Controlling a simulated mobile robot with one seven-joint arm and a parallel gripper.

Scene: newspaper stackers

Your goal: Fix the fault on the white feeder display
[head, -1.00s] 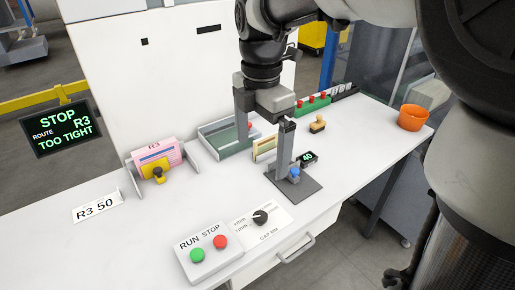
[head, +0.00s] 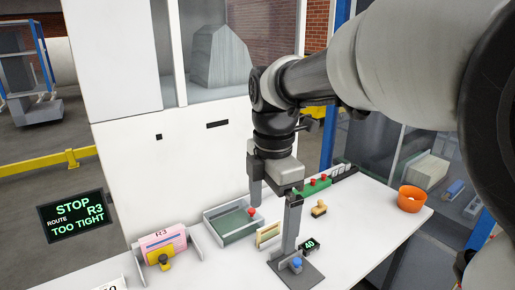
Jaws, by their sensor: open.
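A dark display (head: 75,219) at the left reads "STOP ROUTE R3 TOO TIGHT" in green letters. A pink bundle marked R3 (head: 163,243) stands between grey side plates, with a yellow knob (head: 159,262) at its front. A grey gauge stand (head: 291,232) has a blue button (head: 296,263) on its base and a small readout (head: 310,245) showing 40 beside it. My gripper (head: 276,204) is open and empty, pointing down over the bench behind the stand; its right finger overlaps the stand's post in the picture, so contact is unclear.
Cream cards (head: 268,235), a wooden stamp (head: 319,209), a green block with red buttons (head: 314,188) and an orange bowl (head: 411,199) stand nearby. The bench (head: 362,218) is clear at the right.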

